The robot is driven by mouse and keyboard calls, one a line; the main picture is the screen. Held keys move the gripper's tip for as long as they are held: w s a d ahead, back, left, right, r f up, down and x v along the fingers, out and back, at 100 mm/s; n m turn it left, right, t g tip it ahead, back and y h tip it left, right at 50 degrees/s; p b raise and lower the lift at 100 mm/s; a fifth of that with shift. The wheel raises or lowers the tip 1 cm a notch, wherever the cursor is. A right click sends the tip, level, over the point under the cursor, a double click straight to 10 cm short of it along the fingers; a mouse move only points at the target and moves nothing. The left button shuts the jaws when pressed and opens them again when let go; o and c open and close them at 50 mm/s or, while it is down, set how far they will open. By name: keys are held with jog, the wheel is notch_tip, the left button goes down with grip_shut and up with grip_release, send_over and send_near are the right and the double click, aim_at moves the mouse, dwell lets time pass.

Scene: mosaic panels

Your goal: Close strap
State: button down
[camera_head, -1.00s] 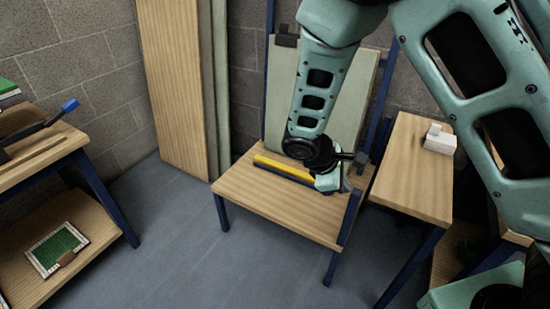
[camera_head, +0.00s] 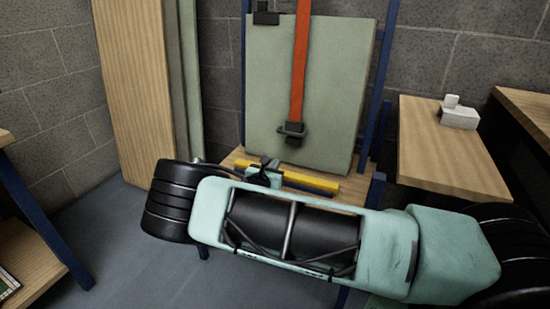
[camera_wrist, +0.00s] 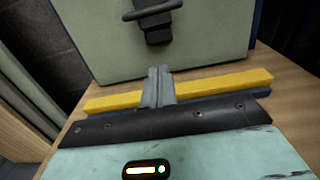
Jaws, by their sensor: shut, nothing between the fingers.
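A red-orange strap (camera_head: 301,60) hangs down the front of a pale green panel (camera_head: 265,90). A dark buckle (camera_head: 291,131) is at the strap's lower end, near the panel's lower part. In the wrist view the buckle (camera_wrist: 157,22) shows at the top, with a bar across it. My gripper (camera_head: 268,165) is low in front of the panel, below the buckle and apart from it. In the wrist view my gripper (camera_wrist: 158,76) has its fingers together and empty, pointing toward the panel. The strap's upper end is out of view.
A yellow bar (camera_head: 300,180) lies on the wooden seat (camera_wrist: 292,68) at the panel's foot, by my fingers. A black bracket (camera_head: 265,14) is at the panel's top left. Blue posts (camera_head: 385,70) flank the panel. A wooden table (camera_head: 445,160) with a white block (camera_head: 459,115) stands right.

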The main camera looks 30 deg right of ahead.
jog(key=b+x, duration=0.2)
jog(key=x, duration=0.3)
jog(key=b+x, duration=0.1)
jog(key=x, duration=0.3)
jog(key=shift+w+d+f+b, duration=0.15)
jog(key=shift+d+f+b, duration=0.1)
jog(key=shift+d+b, duration=0.15)
jog(key=r, duration=0.3)
jog(key=r+b, duration=0.1)
jog(key=shift+w+d+r, duration=0.15)
jog(key=shift+w+d, duration=0.1)
jog(key=w+d+r+p, duration=0.1)
jog(key=d+r+p, duration=0.1)
jog(key=r+p, duration=1.4)
jog(key=w+d+r+p, duration=0.2)
jog(key=r+p, duration=1.4)
jog(key=r, duration=1.3)
jog(key=shift+w+d+r, duration=0.25)
jog(key=shift+d+r, duration=0.05)
jog(key=shift+r, duration=0.1)
